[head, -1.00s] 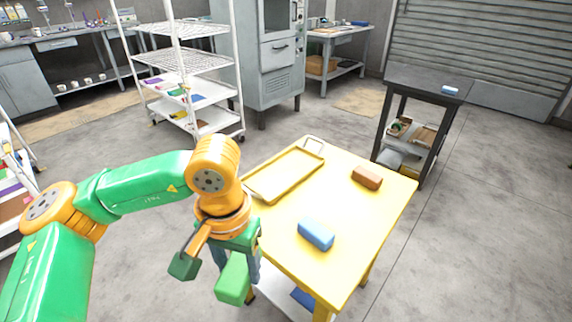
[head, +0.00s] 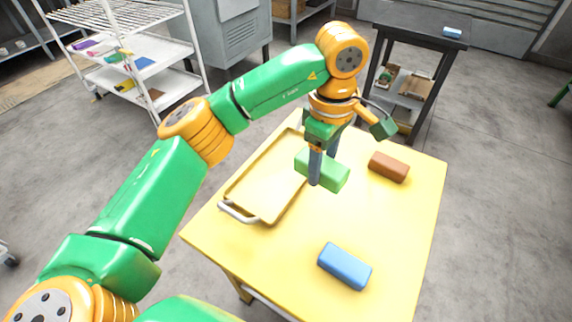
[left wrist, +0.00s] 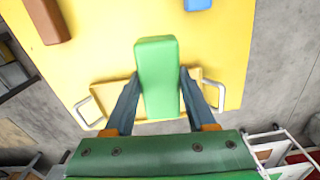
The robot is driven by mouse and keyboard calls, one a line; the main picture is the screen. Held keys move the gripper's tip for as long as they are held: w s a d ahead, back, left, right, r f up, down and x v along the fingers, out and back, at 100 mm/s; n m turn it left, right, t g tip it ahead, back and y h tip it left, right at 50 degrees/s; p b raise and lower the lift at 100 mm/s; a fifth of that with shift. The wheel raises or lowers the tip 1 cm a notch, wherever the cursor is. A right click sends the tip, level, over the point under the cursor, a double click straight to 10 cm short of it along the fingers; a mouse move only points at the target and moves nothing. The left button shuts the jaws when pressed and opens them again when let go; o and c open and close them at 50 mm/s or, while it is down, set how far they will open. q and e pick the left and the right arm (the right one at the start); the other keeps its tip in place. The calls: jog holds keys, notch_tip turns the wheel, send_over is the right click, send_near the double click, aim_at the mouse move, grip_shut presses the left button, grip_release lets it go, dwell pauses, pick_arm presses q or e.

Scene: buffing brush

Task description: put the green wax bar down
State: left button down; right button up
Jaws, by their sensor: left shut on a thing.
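The green wax bar (head: 328,174) is gripped between the two dark fingers of my left gripper (head: 321,168). It appears held above the yellow table (head: 390,225), by the right edge of the yellow tray (head: 258,190). In the left wrist view the bar (left wrist: 158,75) lies lengthwise between the fingers (left wrist: 158,88), with the tray (left wrist: 106,98) beyond and below it. The exact height of the bar over the table is hard to tell. My right gripper does not show.
A brown bar (head: 389,167) lies on the table right of the green bar, and a blue bar (head: 344,266) lies nearer the front. The tray looks empty. Table surface is clear between the bars. A dark side table (head: 412,42) and a white shelf rack (head: 150,75) stand behind.

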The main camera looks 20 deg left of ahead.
pick_arm(q)
jog(key=shift+d+f+n, duration=0.15)
jog(key=shift+d+n, duration=0.05)
jog(key=shift+n, duration=0.3)
jog(key=a+f, duration=0.5)
jog(key=a, duration=0.5)
send_over(262, 193)
jog(key=f, duration=0.4)
jog(key=shift+d+f, duration=0.2)
jog(key=shift+f, duration=0.1)
jog(key=f, duration=0.3)
jog(key=shift+a+f, duration=0.2)
jog(key=shift+f, duration=0.05)
jog(key=shift+f, duration=0.1)
jog(key=c, duration=0.7)
grip_release()
jog(key=shift+f+b, duration=0.1)
jog(key=shift+b, duration=0.2)
jog(key=o, duration=0.5)
